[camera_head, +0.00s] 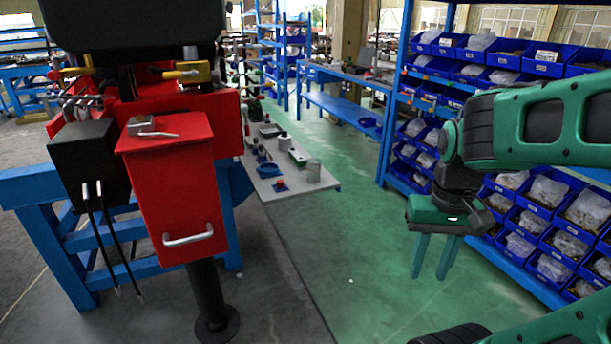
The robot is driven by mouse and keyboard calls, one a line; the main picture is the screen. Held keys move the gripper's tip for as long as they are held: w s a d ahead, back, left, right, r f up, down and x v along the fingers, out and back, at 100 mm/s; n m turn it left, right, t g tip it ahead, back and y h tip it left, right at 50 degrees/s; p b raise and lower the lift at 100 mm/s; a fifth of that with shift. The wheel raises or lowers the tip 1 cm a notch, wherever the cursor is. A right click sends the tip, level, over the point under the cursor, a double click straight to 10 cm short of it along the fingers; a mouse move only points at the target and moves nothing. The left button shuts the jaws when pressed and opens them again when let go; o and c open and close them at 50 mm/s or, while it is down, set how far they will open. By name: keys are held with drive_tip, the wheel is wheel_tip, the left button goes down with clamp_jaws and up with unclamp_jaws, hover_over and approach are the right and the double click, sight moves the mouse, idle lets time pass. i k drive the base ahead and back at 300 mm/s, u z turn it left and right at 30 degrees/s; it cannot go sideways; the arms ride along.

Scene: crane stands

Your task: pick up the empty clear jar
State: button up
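A small greyish, see-through cylinder (313,171), which looks like the clear jar, stands upright near the front right corner of a light grey tabletop (322,186). It is too small to tell whether it is empty. My gripper (430,276) hangs at the right, fingers pointing down, well to the right of the jar and apart from it. Its two green fingers are spread with nothing between them.
A red box with a handle (178,195) stands at left, beside the tabletop. Several small items share the tabletop, including a blue part (268,170) and a red-topped piece (280,184). Blue bin shelves (540,215) line the right. Green floor (350,240) between is clear.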

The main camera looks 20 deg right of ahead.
sight(314, 171)
drive_tip(key=i, duration=1)
drive_tip(key=z, duration=0.1)
